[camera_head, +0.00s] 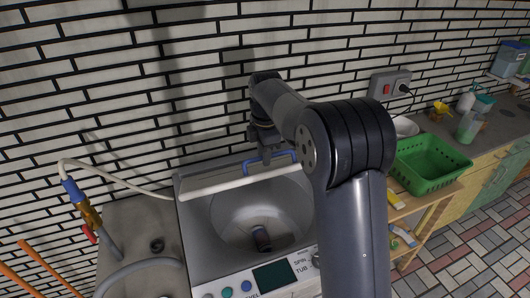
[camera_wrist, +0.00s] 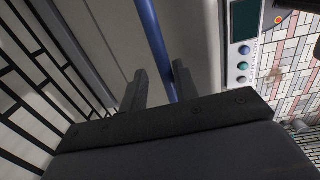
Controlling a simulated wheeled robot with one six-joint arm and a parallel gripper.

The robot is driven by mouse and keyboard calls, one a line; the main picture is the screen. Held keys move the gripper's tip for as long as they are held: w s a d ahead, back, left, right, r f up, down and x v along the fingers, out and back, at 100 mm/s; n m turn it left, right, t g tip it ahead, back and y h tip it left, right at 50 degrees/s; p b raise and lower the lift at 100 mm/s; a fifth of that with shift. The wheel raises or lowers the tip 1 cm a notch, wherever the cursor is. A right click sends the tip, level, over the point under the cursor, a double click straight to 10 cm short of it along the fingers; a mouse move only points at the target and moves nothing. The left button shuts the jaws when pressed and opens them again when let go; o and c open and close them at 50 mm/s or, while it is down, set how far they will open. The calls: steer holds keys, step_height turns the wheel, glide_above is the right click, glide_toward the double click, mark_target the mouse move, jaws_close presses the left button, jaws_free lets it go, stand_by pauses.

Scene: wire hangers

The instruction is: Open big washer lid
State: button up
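The big washer (camera_head: 195,235) stands below my arm, its round tub visible with a dark cylindrical object (camera_head: 262,238) inside. A pale lid edge (camera_head: 225,186) runs along the back of the tub, near the wall; the lid looks raised and is seen nearly edge-on. A blue bar handle (camera_head: 282,155) stands out beyond that edge. It also shows in the wrist view (camera_wrist: 151,35). My gripper (camera_head: 266,158) is at the handle. In the wrist view its fingers (camera_wrist: 160,85) are apart, with the bar running between them; a gap shows, and contact is unclear.
The brick wall (camera_head: 150,95) is close behind the washer. A hose and tap (camera_head: 88,213) stand to the left. The control panel (camera_head: 275,275) is at the front. A green basket (camera_head: 430,165) sits on a shelf to the right. A wall outlet (camera_head: 388,87) is above it.

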steer(key=shift+o, duration=0.3)
steer(key=shift+s+r, duration=0.15)
step_height(320, 180, up, 11)
steer(key=b, duration=0.1)
steer(key=shift+s+d, duration=0.15)
steer(key=shift+s, duration=0.2)
steer(key=shift+f, duration=0.2)
steer(key=f, duration=0.7)
steer(key=f+p, duration=0.1)
steer(key=f, duration=0.2)
steer(key=shift+w+f, duration=0.2)
steer(key=shift+w, duration=0.1)
steer(key=shift+f, duration=0.25)
steer(key=shift+s, duration=0.2)
